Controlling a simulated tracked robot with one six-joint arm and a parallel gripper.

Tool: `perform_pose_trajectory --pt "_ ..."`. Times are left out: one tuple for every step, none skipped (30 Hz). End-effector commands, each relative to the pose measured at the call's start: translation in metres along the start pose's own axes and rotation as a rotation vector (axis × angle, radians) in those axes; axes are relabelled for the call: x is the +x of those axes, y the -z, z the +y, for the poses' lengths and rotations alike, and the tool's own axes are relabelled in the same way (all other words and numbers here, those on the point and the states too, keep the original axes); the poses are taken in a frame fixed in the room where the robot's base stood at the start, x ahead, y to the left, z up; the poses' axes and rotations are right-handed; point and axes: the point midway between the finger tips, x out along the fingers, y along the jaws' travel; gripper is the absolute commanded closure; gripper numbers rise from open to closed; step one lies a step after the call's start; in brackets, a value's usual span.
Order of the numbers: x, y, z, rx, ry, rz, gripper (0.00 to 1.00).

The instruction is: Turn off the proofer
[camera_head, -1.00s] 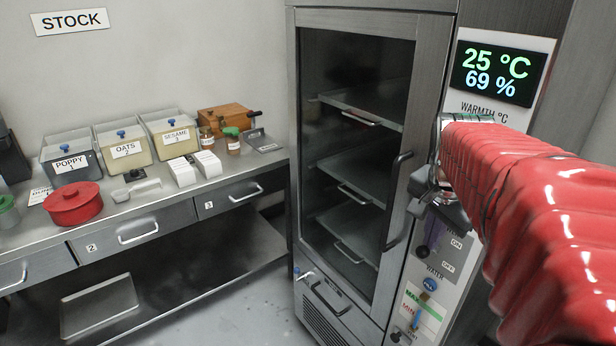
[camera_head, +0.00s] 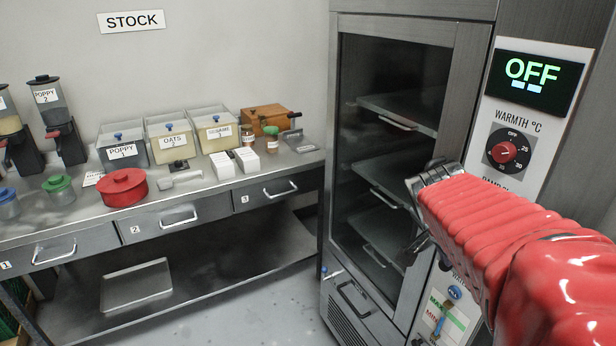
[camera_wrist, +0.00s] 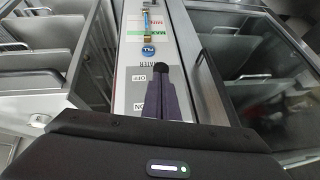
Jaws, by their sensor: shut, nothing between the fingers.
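The proofer (camera_head: 400,55) is a tall steel cabinet with a shut glass door (camera_head: 385,150) at right in the head view. Its display (camera_head: 528,80) reads OFF. In the wrist view its panel is upside down, with ON and OFF labels (camera_wrist: 140,78) beside a dark switch knob (camera_wrist: 160,69). My gripper (camera_wrist: 167,85) is shut and empty, its tapered fingers at the knob; I cannot tell if they touch it. In the head view my red-sleeved arm hides the switch and the fingertips.
A blue button (camera_wrist: 148,50) and a level gauge (camera_wrist: 147,20) are near the switch. A steel counter (camera_head: 90,205) at left bears bins, a red pot (camera_head: 123,188) and jars. The floor between is clear.

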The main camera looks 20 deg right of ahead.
Motion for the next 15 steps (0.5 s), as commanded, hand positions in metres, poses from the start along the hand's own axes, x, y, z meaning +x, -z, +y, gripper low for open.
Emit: perform_pose_trajectory --pt "0.002 -0.004 0.001 0.000 -0.001 -0.001 1.00" --pt "0.003 -0.005 0.002 0.000 -0.001 -0.001 1.00" --pt "0.004 -0.007 0.002 -0.001 -0.001 -0.001 1.00" --pt "0.005 -0.009 0.003 -0.001 -0.001 0.000 1.00" --pt "0.006 -0.010 0.003 0.000 -0.001 0.000 1.00" --pt "0.008 -0.012 0.004 0.001 -0.002 0.000 1.00" --pt "0.009 -0.013 0.004 0.000 -0.002 -0.001 1.00" --pt "0.010 -0.014 0.004 0.000 -0.003 -0.001 1.00" --pt "0.011 -0.016 0.005 0.000 -0.003 -0.001 1.00" --pt "0.012 -0.017 0.005 0.001 -0.002 -0.001 1.00" --pt "0.012 -0.017 0.005 0.001 -0.002 -0.001 1.00" --pt "0.013 -0.018 0.005 0.002 -0.002 -0.001 1.00" --pt "0.014 -0.019 0.005 0.002 -0.002 0.000 1.00" --pt "0.014 -0.019 0.005 0.002 -0.002 0.000 1.00" --pt "0.015 -0.019 0.006 0.002 -0.002 0.000 1.00"
